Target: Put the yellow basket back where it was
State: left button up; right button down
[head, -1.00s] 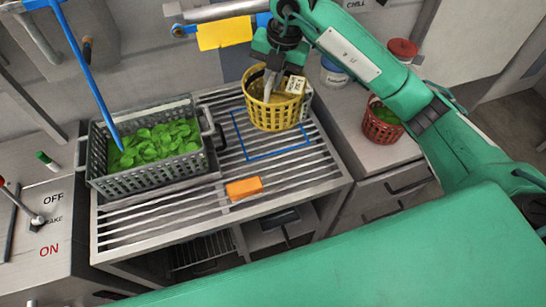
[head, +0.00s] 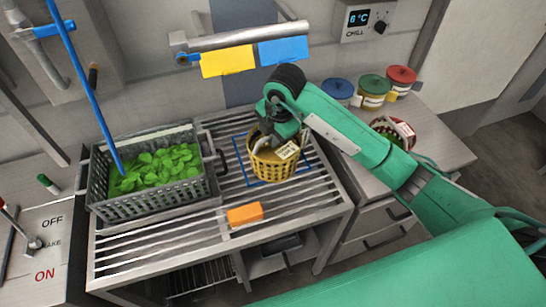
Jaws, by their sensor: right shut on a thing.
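The yellow basket (head: 272,168) is a round slatted basket with a white tag on its rim. It is over the blue outlined square (head: 241,165) on the slatted rack; I cannot tell whether its base touches the slats. My right gripper (head: 274,140) is shut on the yellow basket from above, at its rim; the fingertips are mostly hidden by the wrist and basket. My left gripper is not in view.
A grey crate (head: 150,203) of green leaves stands left on the rack (head: 160,240). An orange block (head: 245,214) lies in front. A red basket (head: 405,130) and lidded jars (head: 374,90) stand on the right counter. Yellow (head: 227,61) and blue cloths hang behind.

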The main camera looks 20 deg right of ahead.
aim_at(273, 159)
notch_tip(273, 159, down, 8)
jog(key=shift+f+p, duration=0.2)
jog(key=shift+p, duration=0.55)
jog(key=shift+f, duration=0.3)
jog(key=shift+f, duration=0.2)
jog(key=c, duration=1.5)
grip_release()
